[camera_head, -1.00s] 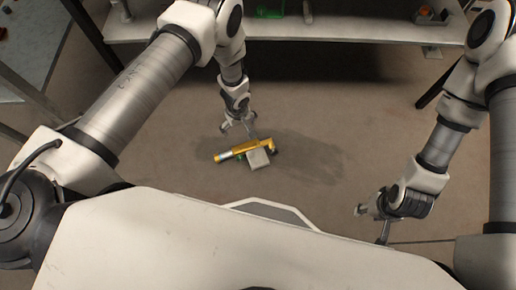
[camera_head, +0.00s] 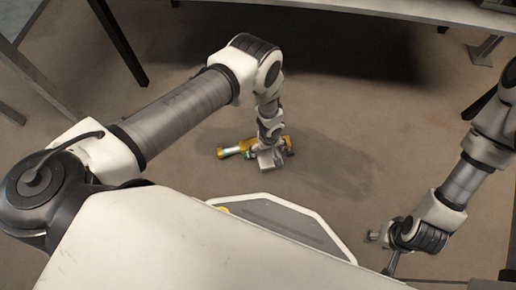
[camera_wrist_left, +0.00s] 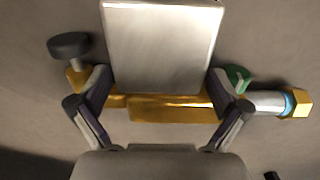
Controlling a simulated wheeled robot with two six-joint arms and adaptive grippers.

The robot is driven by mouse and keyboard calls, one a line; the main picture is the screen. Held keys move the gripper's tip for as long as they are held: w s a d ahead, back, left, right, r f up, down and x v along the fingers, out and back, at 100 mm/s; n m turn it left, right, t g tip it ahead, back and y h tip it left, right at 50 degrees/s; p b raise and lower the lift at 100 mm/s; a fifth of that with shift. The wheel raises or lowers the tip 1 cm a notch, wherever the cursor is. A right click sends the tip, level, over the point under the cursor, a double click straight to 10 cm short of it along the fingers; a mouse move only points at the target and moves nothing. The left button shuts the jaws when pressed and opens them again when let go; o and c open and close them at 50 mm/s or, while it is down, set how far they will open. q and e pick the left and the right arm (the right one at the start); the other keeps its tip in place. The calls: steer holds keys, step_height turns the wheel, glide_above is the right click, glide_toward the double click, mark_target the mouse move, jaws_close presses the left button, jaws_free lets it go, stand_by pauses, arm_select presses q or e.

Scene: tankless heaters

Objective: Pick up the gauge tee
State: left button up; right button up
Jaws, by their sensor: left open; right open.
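The gauge tee (camera_head: 236,149) lies on the floor. It has a long brass body with a silver end, a blue ring and brass nut, a green part, a black knob and a pale grey block. The left wrist view shows its brass body (camera_wrist_left: 170,108) running across the picture below the grey block. My left gripper (camera_wrist_left: 158,88) is open over it, one finger near the black knob side and one near the green part. In the head view my left gripper (camera_head: 268,150) hides part of the tee. My right gripper (camera_head: 381,251) is open and empty, well to the right.
A pale bench or shelf (camera_head: 400,10) stands on dark legs at the back. Dark legs (camera_head: 118,42) and a grey beam (camera_head: 35,70) stand at the left. The floor (camera_head: 340,130) around the tee is clear.

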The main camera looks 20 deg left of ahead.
arm_select(q)
steer(key=shift+f, duration=0.1)
steer(key=c, duration=1.5)
steer(key=shift+c, duration=0.2)
